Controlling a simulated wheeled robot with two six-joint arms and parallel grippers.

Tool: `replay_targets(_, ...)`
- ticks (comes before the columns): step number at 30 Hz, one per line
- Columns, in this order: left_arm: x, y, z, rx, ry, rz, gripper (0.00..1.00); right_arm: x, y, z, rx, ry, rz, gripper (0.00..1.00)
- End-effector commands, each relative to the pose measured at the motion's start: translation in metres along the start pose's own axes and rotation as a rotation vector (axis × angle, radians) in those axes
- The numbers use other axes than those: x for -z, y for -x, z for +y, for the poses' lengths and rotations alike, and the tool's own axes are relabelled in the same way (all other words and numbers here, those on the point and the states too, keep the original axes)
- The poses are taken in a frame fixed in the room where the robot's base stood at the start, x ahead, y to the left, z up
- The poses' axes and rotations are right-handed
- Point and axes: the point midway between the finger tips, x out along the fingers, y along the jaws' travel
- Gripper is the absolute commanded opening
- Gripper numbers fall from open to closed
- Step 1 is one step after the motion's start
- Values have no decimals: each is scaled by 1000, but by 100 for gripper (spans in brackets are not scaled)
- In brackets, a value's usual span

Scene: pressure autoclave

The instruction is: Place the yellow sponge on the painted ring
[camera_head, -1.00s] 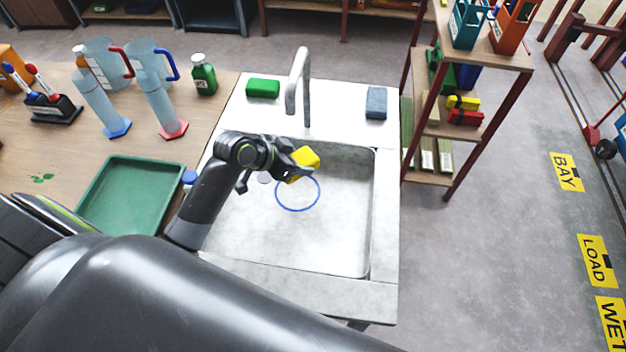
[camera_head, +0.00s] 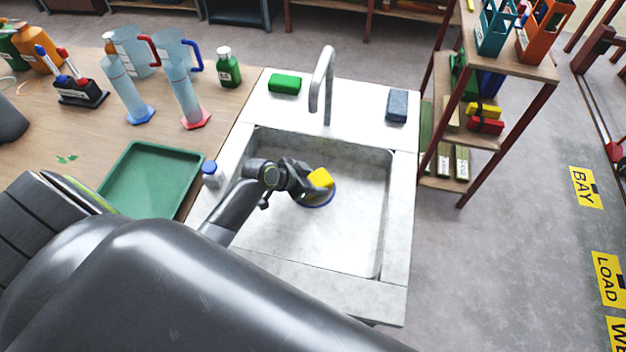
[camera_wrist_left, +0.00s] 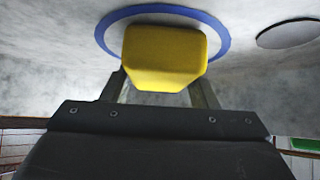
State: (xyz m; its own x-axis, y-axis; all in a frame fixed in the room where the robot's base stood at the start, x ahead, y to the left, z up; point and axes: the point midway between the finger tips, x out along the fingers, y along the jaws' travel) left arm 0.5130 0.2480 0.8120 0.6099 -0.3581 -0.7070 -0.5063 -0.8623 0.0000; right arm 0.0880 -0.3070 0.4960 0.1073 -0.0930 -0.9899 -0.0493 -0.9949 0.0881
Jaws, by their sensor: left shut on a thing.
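The yellow sponge (camera_head: 320,178) is in the jaws of my left gripper (camera_head: 312,186), low in the sink basin. In the left wrist view the sponge (camera_wrist_left: 165,57) sits between the two fingers of my left gripper (camera_wrist_left: 162,85), which is shut on it. The painted ring (camera_head: 322,204) is a blue circle on the basin floor, partly hidden by the gripper and sponge. In the wrist view the ring (camera_wrist_left: 219,38) shows behind and around the sponge. I cannot tell whether the sponge touches the floor. My right gripper is not in view.
The sink (camera_head: 350,245) has raised walls and a tall faucet (camera_head: 328,85) at its back. A green sponge (camera_head: 285,83) and a blue-grey sponge (camera_head: 397,106) lie on the back ledge. A white bottle with a blue cap (camera_head: 211,176) stands at the left rim. A dark drain disc (camera_wrist_left: 288,34) lies beside the ring.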

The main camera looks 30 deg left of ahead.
Motion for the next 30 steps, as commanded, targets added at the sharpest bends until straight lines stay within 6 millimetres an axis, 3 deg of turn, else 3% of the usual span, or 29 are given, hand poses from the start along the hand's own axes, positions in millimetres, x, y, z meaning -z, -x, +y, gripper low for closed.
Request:
replay_targets(4, -2, -2, 0, 0, 0, 0, 29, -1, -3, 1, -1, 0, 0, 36)
replay_targets(5, -1, -2, 0, 0, 0, 0, 57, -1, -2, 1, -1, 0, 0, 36)
replay_targets(9, -1, -1, 0, 0, 0, 0, 75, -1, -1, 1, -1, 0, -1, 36)
replay_targets(21, 0, 4, 0, 1, -1, 0, 75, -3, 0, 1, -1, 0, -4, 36)
replay_targets(30, -1, 47, -1, 2, -4, 0, 75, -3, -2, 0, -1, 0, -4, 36)
